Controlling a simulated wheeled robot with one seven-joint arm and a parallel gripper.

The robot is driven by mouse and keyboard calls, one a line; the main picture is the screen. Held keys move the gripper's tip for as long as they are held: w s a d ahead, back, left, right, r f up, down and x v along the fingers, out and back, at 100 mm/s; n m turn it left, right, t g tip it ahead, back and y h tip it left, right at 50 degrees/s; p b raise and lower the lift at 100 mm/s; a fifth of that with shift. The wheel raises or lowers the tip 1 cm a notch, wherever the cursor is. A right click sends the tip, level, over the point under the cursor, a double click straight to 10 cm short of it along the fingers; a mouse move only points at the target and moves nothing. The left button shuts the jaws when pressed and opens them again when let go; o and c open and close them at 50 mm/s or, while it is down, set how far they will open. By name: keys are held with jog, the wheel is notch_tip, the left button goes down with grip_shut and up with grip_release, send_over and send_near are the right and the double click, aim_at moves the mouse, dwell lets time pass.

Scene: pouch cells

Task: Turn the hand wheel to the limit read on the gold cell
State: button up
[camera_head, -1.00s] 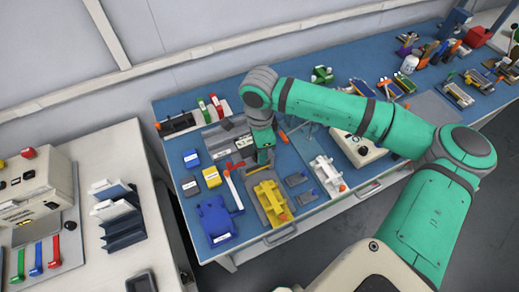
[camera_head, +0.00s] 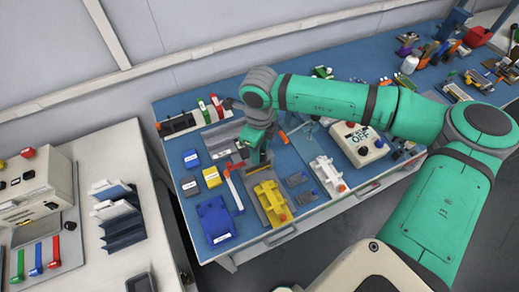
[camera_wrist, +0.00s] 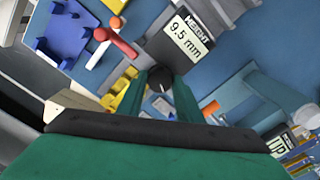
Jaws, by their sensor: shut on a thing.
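In the wrist view my gripper (camera_wrist: 163,85) is shut on a black round knob with a pale mark, which I take for the hand wheel (camera_wrist: 160,77). Beside it a display (camera_wrist: 187,39) reads "HEIGHT 9.5 mm". In the head view my gripper (camera_head: 257,161) points down behind a yellow fixture (camera_head: 268,197) on the blue table; the arm hides the wheel there. I cannot make out a gold cell in either view.
A red-handled part (camera_head: 232,184) and a blue fixture (camera_head: 216,221) stand left of the yellow one. A white fixture (camera_head: 326,174) and a box marked "OFF" (camera_head: 361,143) stand right. A side bench (camera_head: 105,165) is at the left.

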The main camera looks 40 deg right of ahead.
jog(key=shift+m, duration=0.3)
dwell(0.4)
jog(key=o, duration=1)
jog(key=shift+o, duration=0.2)
jog(key=shift+r, duration=0.15)
notch_tip(320, 180, up, 11)
jog(key=shift+f, duration=0.2)
